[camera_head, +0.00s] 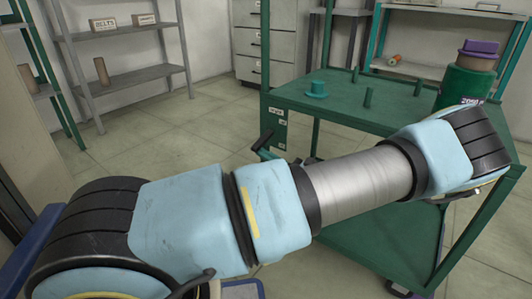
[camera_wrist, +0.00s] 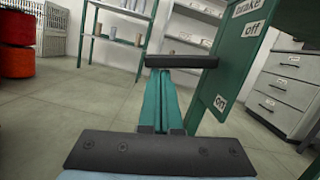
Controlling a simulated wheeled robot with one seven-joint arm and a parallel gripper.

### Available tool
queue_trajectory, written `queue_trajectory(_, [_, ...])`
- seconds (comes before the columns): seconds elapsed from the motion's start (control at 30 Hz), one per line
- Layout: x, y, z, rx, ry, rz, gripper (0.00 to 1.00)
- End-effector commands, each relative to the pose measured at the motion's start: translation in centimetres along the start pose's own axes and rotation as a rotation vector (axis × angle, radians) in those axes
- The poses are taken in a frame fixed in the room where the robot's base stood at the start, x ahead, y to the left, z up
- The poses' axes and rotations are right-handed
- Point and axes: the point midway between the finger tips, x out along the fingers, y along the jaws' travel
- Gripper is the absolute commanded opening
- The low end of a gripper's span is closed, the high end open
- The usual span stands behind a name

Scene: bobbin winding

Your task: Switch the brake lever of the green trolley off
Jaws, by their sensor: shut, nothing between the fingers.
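The green trolley (camera_head: 340,108) stands at the right in the head view. A side panel (camera_wrist: 228,72) with "brake", "off" and "on" labels shows at right in the wrist view. The brake lever (camera_head: 264,141) juts from the trolley's left side, below this panel's upper labels. My gripper (camera_wrist: 161,129) is shut and empty in front of the lever. I cannot tell whether it touches.
On the trolley top are a small green hat-shaped piece (camera_head: 317,89), green pegs (camera_head: 369,97) and a green canister (camera_head: 464,82) with a purple top. Grey shelves (camera_head: 125,75) and drawers (camera_head: 262,42) stand behind. Red drums (camera_wrist: 16,45) show at left. The floor left of the trolley is clear.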

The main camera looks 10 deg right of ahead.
Motion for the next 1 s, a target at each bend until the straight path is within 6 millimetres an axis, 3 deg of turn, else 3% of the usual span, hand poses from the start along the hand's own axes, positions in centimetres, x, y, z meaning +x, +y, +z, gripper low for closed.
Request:
queue_trajectory(0.37, [0.4, 0.2, 1.6, 0.117, -0.002, -0.029, 0.0])
queue_trajectory(0.8, [0.9, 0.5, 3.6, 0.389, -0.002, -0.097, 0.0])
queue_trajectory(1.0, [1.0, 0.4, 3.9, 0.383, -0.001, -0.096, 0.0])
